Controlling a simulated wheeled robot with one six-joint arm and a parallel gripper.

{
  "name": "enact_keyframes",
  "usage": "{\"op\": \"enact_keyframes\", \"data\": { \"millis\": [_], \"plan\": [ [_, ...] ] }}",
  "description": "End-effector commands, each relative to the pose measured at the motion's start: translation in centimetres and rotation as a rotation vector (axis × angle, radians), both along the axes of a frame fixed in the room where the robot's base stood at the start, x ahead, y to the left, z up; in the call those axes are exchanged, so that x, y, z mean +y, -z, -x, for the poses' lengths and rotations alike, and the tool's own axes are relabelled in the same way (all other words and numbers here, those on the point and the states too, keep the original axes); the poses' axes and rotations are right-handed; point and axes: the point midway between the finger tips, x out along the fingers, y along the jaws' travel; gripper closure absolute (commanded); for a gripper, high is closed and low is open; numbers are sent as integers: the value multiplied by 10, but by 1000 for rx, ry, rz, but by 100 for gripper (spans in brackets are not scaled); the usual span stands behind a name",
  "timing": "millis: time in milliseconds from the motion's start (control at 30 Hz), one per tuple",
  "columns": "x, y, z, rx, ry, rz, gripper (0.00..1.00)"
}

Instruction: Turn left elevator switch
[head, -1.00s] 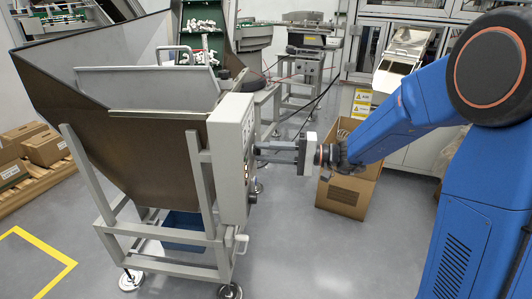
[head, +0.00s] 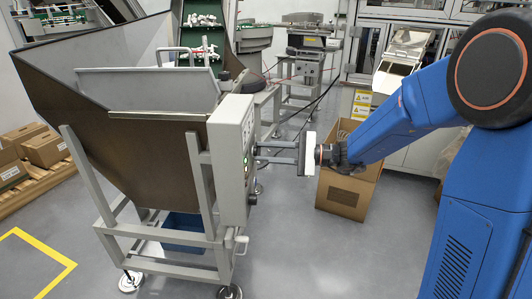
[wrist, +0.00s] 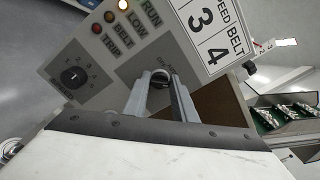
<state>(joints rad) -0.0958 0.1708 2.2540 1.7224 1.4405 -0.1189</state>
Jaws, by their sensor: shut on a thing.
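The grey control box (head: 235,150) is fixed to the right side of the hopper frame. My gripper (head: 255,152) reaches it from the right. In the wrist view, my gripper (wrist: 160,82) is shut on a small dark switch (wrist: 159,78) on the panel (wrist: 125,70). The fingers hide most of this switch, and its label is only partly visible. A second black rotary knob (wrist: 73,77) sits to the left on the same panel, apart from the fingers.
Indicator lamps (wrist: 109,16) sit beside the RUN, LOW, BELT and TRIP labels. The hopper (head: 130,140) stands behind the box. An open cardboard box (head: 345,190) stands on the floor under my arm. The floor in front is clear.

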Motion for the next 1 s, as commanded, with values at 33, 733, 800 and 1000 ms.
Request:
{"op": "enact_keyframes", "data": {
  "millis": [33, 733, 800, 1000],
  "plan": [
    [-1, 1, 0, 15, 2, 0, 98],
    [-1, 1, -1, 58, 2, -4, 59],
    [-1, 1, 0, 57, 1, -5, 57],
    [0, 0, 0, 56, 1, -5, 57]
  ]
}}
